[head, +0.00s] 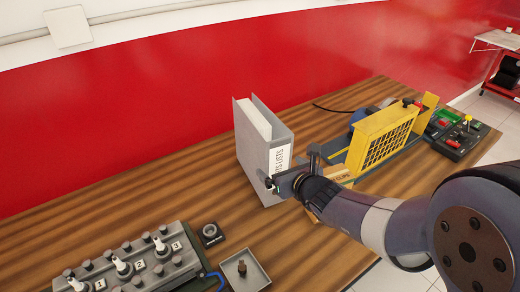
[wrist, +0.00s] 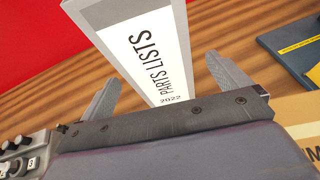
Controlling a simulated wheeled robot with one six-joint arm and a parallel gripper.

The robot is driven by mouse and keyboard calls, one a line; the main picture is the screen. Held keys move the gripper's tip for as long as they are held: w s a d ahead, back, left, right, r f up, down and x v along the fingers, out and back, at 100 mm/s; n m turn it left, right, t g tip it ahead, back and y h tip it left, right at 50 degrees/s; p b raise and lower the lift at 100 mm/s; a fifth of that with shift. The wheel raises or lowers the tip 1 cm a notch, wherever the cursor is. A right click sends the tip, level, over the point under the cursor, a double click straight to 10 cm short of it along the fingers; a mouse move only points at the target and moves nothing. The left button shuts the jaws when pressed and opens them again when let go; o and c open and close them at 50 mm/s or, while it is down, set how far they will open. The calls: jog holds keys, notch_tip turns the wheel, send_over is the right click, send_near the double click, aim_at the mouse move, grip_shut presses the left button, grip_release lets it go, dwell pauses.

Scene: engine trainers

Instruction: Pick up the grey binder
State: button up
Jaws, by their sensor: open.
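The grey binder (head: 252,163) stands upright on the wooden bench in the head view, with white paper inside and a white spine label. In the wrist view the binder (wrist: 97,13) shows its label reading "PARTS LISTS 2022". My gripper (head: 291,167) is at the binder's spine, at the binder's right side in the head view. In the wrist view my gripper (wrist: 165,80) is open, with one finger on each side of the spine. I cannot tell whether the fingers touch the binder. The gripper's body hides the binder's lower end in the wrist view.
A yellow guarded machine (head: 383,136) stands right of the binder. A cardboard box (head: 338,174) sits close behind my gripper. A grey control box with knobs (head: 130,262) and a small tray (head: 245,270) are at the front left. The red wall (head: 150,95) runs behind the bench.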

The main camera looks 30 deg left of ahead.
jog(key=p+x, duration=0.1)
jog(key=x, duration=0.5)
jog(key=shift+a+p, duration=0.15)
jog(key=shift+p, duration=0.2)
jog(key=c, duration=1.9)
jog(key=shift+w+a+r, duration=0.1)
jog(key=shift+r, duration=0.1)
jog(key=shift+c, duration=0.3)
